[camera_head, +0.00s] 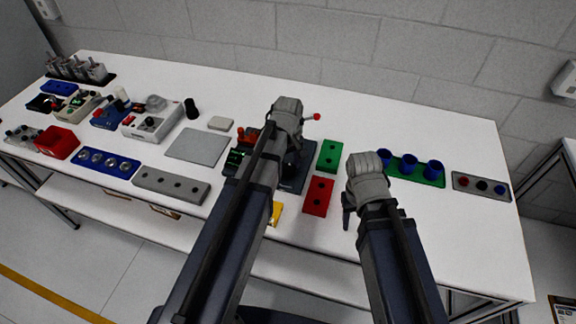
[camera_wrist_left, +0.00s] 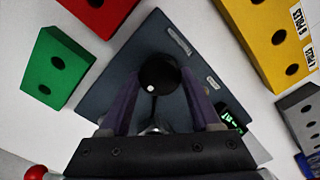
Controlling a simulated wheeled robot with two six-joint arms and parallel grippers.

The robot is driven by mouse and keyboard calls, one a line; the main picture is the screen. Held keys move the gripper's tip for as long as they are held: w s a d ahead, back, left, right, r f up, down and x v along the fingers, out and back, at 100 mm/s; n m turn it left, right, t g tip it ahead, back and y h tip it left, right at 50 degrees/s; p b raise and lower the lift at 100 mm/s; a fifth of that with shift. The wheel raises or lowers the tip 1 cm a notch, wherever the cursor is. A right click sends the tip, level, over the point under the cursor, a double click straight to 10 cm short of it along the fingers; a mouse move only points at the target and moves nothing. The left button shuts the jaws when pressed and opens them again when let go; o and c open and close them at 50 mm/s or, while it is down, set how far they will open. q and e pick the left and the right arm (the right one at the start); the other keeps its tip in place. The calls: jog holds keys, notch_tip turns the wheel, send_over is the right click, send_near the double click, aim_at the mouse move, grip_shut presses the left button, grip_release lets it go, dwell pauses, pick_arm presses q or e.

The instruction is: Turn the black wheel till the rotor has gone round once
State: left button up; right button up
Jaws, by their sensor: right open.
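The black wheel (camera_wrist_left: 159,75) shows in the left wrist view, on a dark blue-grey plate (camera_wrist_left: 150,38). The left gripper (camera_wrist_left: 161,82) has its two purple fingers on opposite sides of the wheel. Their tips look level with its rim, but I cannot tell whether they press on it. In the head view the left gripper and arm hide the wheel; part of the dark plate (camera_head: 294,179) shows to their right. The right gripper (camera_head: 348,205) is open and empty, low over the table right of the red block. I cannot make out the rotor.
A green block (camera_head: 329,156), a red block (camera_head: 317,197) and a partly hidden yellow block (camera_head: 276,213) lie close around the plate. Blue cups (camera_head: 408,165) stand on the right. A grey plate (camera_head: 197,147) and several devices fill the left.

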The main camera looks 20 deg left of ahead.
pick_arm(q)
jog(key=c, duration=0.8)
jog(key=shift+m, duration=0.3)
jog(key=m, duration=0.4)
jog(key=shift+m, duration=0.3)
jog(key=m, duration=0.5)
jog(key=shift+m, duration=0.3)
jog(key=m, duration=1)
jog(key=shift+m, duration=0.4)
